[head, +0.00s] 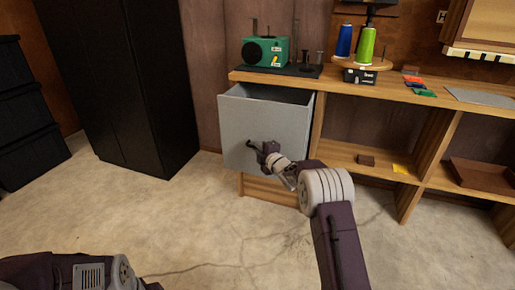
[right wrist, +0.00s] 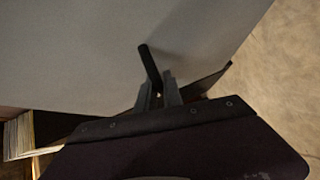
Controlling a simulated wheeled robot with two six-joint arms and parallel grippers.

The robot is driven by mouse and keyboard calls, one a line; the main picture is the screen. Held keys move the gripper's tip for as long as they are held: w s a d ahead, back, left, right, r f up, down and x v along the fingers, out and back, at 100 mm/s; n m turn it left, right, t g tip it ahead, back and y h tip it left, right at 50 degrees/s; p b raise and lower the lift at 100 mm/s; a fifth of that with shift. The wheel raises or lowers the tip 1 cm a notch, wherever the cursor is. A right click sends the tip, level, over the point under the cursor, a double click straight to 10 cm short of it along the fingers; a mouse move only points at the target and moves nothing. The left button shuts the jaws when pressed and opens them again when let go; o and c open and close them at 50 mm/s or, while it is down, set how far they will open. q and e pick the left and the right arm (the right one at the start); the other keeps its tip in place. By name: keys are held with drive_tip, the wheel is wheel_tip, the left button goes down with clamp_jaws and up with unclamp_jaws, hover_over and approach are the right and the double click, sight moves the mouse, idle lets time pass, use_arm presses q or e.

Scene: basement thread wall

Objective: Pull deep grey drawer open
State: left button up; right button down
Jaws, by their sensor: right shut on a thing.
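The deep grey drawer (head: 238,128) stands pulled out from the left end of the wooden workbench, and its open top shows a dark inside. Its dark bar handle (head: 251,144) is on the front face. My right gripper (head: 264,150) is at the handle and shut on it. In the right wrist view the gripper's fingers (right wrist: 158,95) close around the black handle (right wrist: 148,62), with the grey drawer front (right wrist: 75,50) behind. My left arm shows at the bottom left of the head view, but its gripper's fingers cannot be seen.
On the bench (head: 400,92) are a green radio (head: 265,51), blue (head: 344,41) and green (head: 366,46) thread cones, and small flat items. A black cabinet (head: 120,80) stands left of the drawer. Concrete floor in front is clear.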

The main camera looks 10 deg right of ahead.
use_arm(q)
drive_tip(key=shift+s+a, duration=0.25)
drive_tip(key=shift+s, duration=0.1)
use_arm(e)
drive_tip(key=shift+s+a, duration=0.25)
drive_tip(key=shift+s, duration=0.1)
drive_tip(key=c, duration=1.8)
unclamp_jaws()
drive_tip(key=shift+o, duration=0.2)
